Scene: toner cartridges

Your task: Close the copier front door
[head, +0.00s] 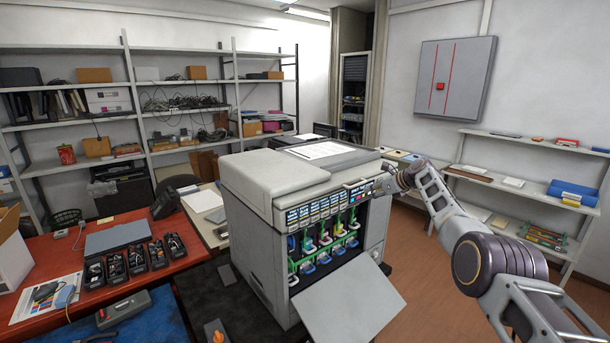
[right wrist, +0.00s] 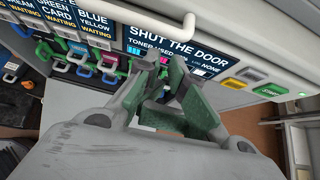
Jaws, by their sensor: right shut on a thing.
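The copier (head: 262,188) stands in the middle of the head view. Its front door (head: 350,303) is open, hanging outward and down below the bay of coloured toner cartridges (head: 322,248). My right gripper (head: 384,186) is at the copier's upper right front corner, well above the door. In the right wrist view its green-padded fingers (right wrist: 165,78) are close together in front of the control panel, whose display (right wrist: 180,52) reads "SHUT THE DOOR". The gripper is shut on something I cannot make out. My left gripper is not in view.
A red table (head: 42,262) with black bins (head: 137,259) and a grey case stands at the left. Shelves (head: 190,106) line the back wall, and a low white shelf (head: 485,190) stands at the right. Brown floor shows between the copier and my right arm.

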